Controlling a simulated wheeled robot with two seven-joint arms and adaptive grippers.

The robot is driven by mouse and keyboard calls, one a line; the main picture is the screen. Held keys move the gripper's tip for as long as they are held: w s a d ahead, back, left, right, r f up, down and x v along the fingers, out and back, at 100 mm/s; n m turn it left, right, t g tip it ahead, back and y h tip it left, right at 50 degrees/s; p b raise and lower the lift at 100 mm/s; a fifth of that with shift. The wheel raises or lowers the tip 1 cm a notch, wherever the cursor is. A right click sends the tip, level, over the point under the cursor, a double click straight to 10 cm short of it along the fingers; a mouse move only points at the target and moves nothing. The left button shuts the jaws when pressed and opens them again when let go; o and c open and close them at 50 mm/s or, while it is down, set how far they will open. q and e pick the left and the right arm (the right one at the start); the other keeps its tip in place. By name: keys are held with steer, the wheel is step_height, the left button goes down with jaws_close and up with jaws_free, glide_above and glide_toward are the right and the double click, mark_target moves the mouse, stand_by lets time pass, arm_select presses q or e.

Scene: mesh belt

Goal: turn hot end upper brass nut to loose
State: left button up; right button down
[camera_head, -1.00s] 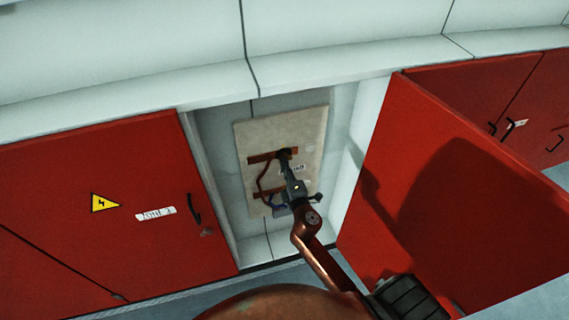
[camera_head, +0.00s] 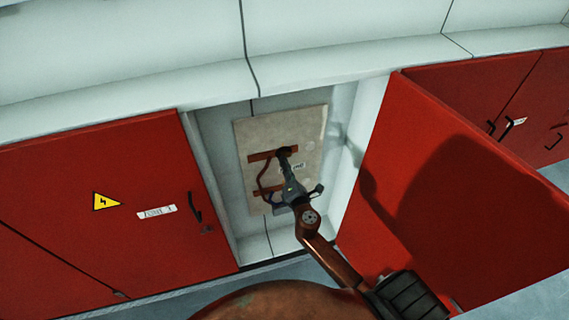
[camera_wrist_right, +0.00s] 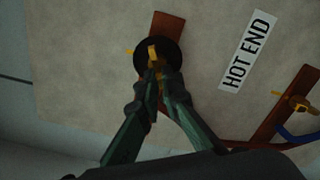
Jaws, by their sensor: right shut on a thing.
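The upper brass nut (camera_wrist_right: 154,55) sits on a dark round disc (camera_wrist_right: 172,56) over the upper copper bar (camera_wrist_right: 168,25) in the right wrist view. My right gripper (camera_wrist_right: 158,72) is shut on this nut, its two fingertips close together around it. In the head view my right gripper (camera_head: 285,155) reaches the upper copper bar (camera_head: 262,156) on the beige panel (camera_head: 312,130) and hides the nut there. A "HOT END" label (camera_wrist_right: 248,52) is beside the upper bar. A lower brass nut (camera_wrist_right: 298,102) sits on the lower copper bar (camera_wrist_right: 278,118). My left gripper is not in view.
The panel is inside an open cabinet bay. An open red door (camera_head: 470,200) stands close to the right of my arm. A closed red door (camera_head: 90,190) with a yellow warning sign (camera_head: 105,201) is at left. A blue wire (camera_wrist_right: 300,137) meets the lower bar.

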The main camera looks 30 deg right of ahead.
steer(key=shift+f, duration=0.1)
steer(key=c, duration=2.1)
jaws_free()
steer(key=v, duration=1.2)
steer(key=shift+a, duration=0.1)
